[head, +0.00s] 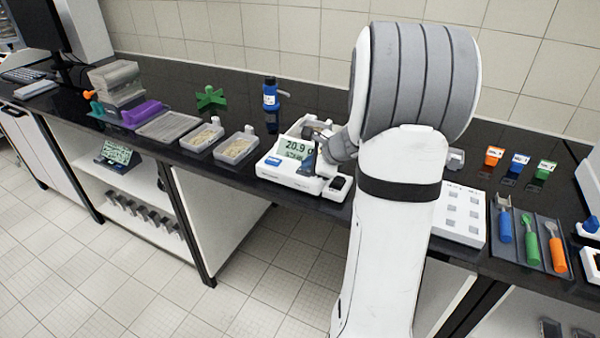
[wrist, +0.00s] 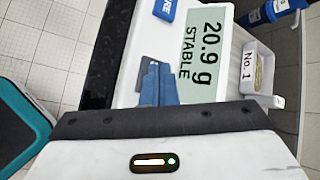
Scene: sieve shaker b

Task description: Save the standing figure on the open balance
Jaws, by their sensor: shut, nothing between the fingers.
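The open balance (head: 283,176) stands on the dark bench, a white unit with a tilted display. Its display (head: 295,147) reads 20.9 g; in the wrist view the display (wrist: 207,52) reads 20.9 g and STABLE. A blue key (wrist: 168,8) with partly cut-off lettering lies at the top of the wrist view. My gripper (head: 309,163) is shut and empty, with its blue-grey fingertips low over the balance front, right of the display. In the wrist view the fingertips (wrist: 153,66) are beside a dark patch. Whether they touch it I cannot tell.
A container labelled No. 1 (wrist: 251,70) holds grains behind the display. Left on the bench are grain trays (head: 237,149), a green cross-shaped piece (head: 210,97) and a blue bottle (head: 270,95). Right are a white holed block (head: 460,214) and a tool tray (head: 530,240). My arm hides part of the bench.

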